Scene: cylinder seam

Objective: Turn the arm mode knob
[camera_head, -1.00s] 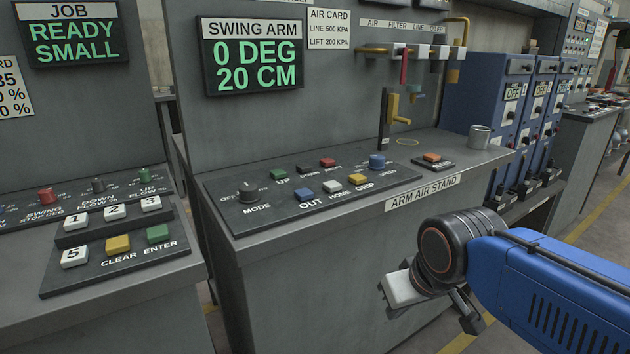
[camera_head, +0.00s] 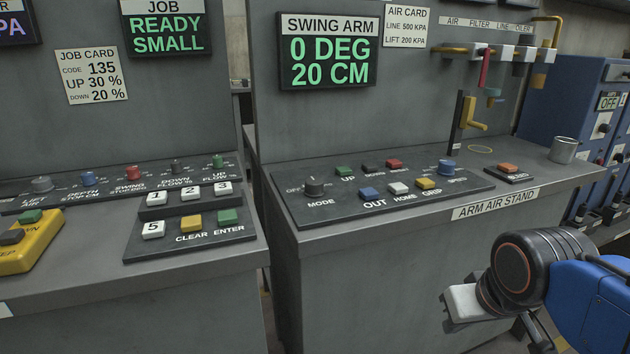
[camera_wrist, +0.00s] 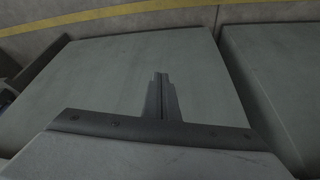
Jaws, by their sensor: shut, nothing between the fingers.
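The arm mode knob (camera_head: 314,187) is a dark grey round knob at the left end of the swing arm panel (camera_head: 290,204). It is marked MODE below and OFF to its left; its exact pointer setting is too small to read. My gripper (camera_wrist: 162,80) is shut and empty in the wrist view, with its fingers together in front of a grey cabinet side. In the head view my wrist is at the lower right, in front of the arm air stand, lower than the panel and well apart from the knob. The fingertips are hard to make out there.
A screen (camera_head: 328,50) above reads SWING ARM 0 DEG 20 CM. A bleed button box (camera_head: 509,171) and a metal cup (camera_head: 563,150) stand to the right. A keypad console (camera_head: 190,222) is at left.

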